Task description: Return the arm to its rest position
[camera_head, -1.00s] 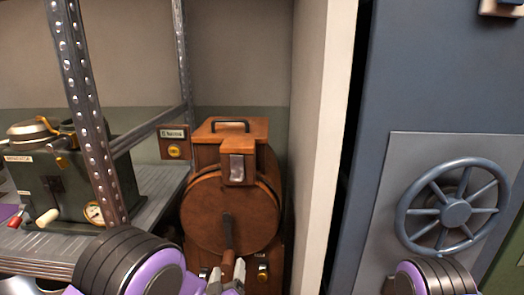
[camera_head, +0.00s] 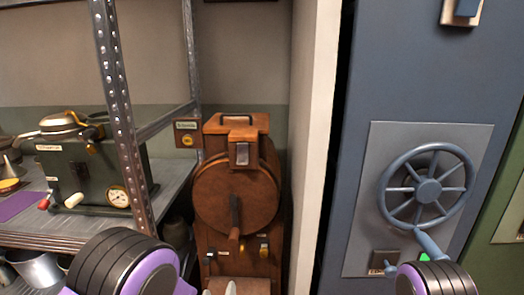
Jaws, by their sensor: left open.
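My left arm (camera_head: 130,262), black with purple, comes in at the bottom left. Only a pale tip of my left gripper (camera_head: 231,287) shows at the bottom edge, open. It is below the crank handle (camera_head: 235,220) of the brown drum-shaped machine (camera_head: 222,190) and apart from it. Most of this gripper is cut off by the frame. Part of my right arm (camera_head: 435,278) shows at the bottom right. My right gripper is out of the picture.
A metal shelf (camera_head: 60,240) on the left holds a dark green machine with a gauge (camera_head: 95,175). A shelf post (camera_head: 118,110) stands in front. On the right is a blue-grey safe door with a spoked wheel (camera_head: 428,188). A pale wall edge (camera_head: 315,130) separates them.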

